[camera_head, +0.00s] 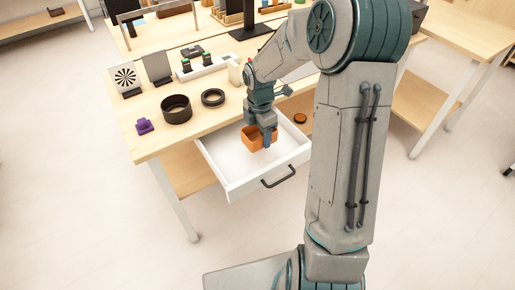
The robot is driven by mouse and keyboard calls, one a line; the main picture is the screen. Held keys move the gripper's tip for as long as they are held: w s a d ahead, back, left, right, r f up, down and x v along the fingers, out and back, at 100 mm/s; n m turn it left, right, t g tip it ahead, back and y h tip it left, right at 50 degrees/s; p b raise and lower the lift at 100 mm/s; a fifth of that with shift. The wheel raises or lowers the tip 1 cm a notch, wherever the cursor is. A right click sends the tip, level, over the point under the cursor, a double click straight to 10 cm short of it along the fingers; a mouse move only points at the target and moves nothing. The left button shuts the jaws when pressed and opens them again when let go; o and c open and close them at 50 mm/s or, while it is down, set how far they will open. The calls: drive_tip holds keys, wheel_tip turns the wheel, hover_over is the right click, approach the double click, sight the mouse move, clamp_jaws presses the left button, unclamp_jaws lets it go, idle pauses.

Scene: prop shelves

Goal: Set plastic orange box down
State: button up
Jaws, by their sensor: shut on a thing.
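The small orange box (252,140) is in the head view, in or just above the open white drawer (228,184). My gripper (265,138) points down into the drawer area and is shut on the box, with a finger in front of its right side. The box looks roughly upright. I cannot tell whether its underside touches the drawer floor. Part of the box is hidden by my gripper.
The drawer has a dark handle (278,177) and free floor around the box. On the wooden table (155,146) stand a dark cylinder (176,110), a black ring (213,97), a purple part (145,126) and a fan-like unit (126,79). My arm hides the table's right part.

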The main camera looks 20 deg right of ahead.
sight(258, 156)
drive_tip(key=shift+s+a+f, duration=0.5)
drive_tip(key=shift+s+f, duration=0.25)
drive_tip(key=shift+s, duration=0.1)
drive_tip(key=shift+f+b, duration=0.4)
drive_tip(key=shift+f, duration=1.45)
drive_tip(key=shift+f, duration=0.2)
drive_tip(key=o, duration=1)
drive_tip(key=shift+r, duration=0.1)
